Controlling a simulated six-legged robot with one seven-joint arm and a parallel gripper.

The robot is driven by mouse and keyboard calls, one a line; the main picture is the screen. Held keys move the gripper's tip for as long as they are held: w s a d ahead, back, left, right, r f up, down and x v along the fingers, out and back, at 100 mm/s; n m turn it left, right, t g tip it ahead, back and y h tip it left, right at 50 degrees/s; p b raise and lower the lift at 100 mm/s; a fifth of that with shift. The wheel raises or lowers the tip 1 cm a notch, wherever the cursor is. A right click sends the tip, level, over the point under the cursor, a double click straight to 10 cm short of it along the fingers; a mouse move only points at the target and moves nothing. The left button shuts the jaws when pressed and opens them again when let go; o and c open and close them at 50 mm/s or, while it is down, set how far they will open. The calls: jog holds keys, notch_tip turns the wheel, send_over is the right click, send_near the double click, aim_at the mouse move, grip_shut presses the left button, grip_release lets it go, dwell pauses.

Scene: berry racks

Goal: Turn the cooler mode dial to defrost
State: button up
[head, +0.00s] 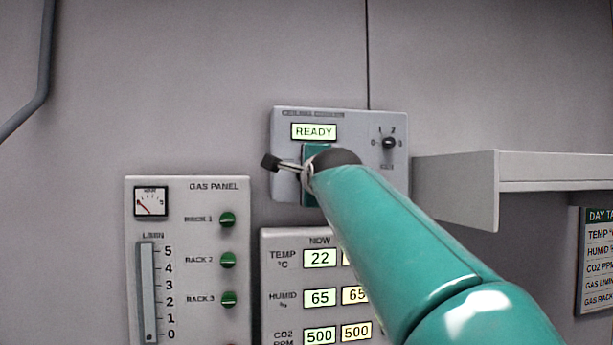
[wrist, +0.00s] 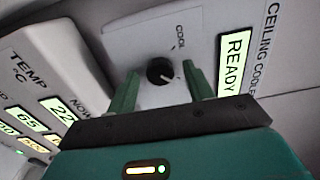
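The ceiling cooler panel (head: 350,120) is a grey box on the wall with a lit READY display (head: 313,131). In the wrist view its READY display (wrist: 235,62) is at the right. A small black round dial (wrist: 160,71) with a white pointer mark sits near a COOL label (wrist: 181,38); the mark points toward the lower right of the picture. My gripper (wrist: 163,88) is open, one green finger on each side of the dial in the picture; I cannot tell whether they touch it. In the head view my gripper (head: 290,165) hides this dial.
A second black dial (head: 389,142), numbered 0 to 3, is at the panel's right. The gas panel (head: 187,250) is lower left, and a readout panel (head: 270,245) is just below the cooler. A grey shelf (head: 470,180) juts out at the right.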

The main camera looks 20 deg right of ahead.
jog(key=s+a, duration=0.2)
jog(key=s, duration=1.1)
jog(key=shift+s+a, duration=0.2)
jog(key=shift+a, duration=0.2)
